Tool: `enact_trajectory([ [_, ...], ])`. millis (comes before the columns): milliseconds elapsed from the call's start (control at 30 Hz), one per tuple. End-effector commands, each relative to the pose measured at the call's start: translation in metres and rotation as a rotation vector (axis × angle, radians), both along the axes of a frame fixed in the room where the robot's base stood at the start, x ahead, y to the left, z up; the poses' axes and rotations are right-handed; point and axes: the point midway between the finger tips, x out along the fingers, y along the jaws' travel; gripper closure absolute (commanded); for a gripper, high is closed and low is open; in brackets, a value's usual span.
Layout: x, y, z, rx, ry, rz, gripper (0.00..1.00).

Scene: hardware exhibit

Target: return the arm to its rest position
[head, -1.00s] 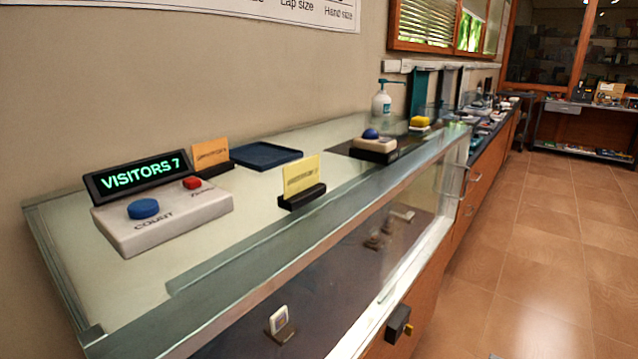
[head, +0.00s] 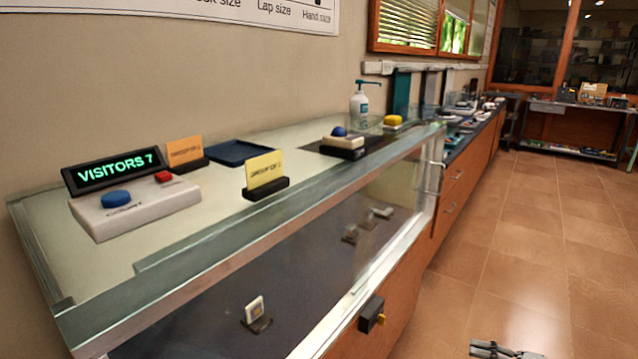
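A small grey mechanical part, which looks like the end of my gripper (head: 500,349), shows at the bottom edge of the head view, right of centre. It is over the tiled floor in the picture, to the right of the glass display case (head: 200,262), and appears apart from it. Most of my gripper and the arm are cut off below the frame. I cannot tell whether the fingers are open or shut, and I see nothing held.
On the case stand a counter reading "VISITORS 7" (head: 140,205), an orange card (head: 184,150), a yellow card (head: 265,170), a blue tray (head: 240,152) and a pump bottle (head: 359,105). A black block (head: 371,314) sticks out from its front. The tiled floor (head: 530,240) is clear.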

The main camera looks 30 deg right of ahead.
Motion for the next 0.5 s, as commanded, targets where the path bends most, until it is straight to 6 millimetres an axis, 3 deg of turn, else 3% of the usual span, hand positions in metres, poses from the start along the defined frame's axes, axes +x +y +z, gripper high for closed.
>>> enact_trajectory([
  [267,0.034,0.024,0.047,-0.048,0.139,0.206,0.50],
  [500,0.073,0.071,0.113,-0.151,0.346,0.462,0.50],
])
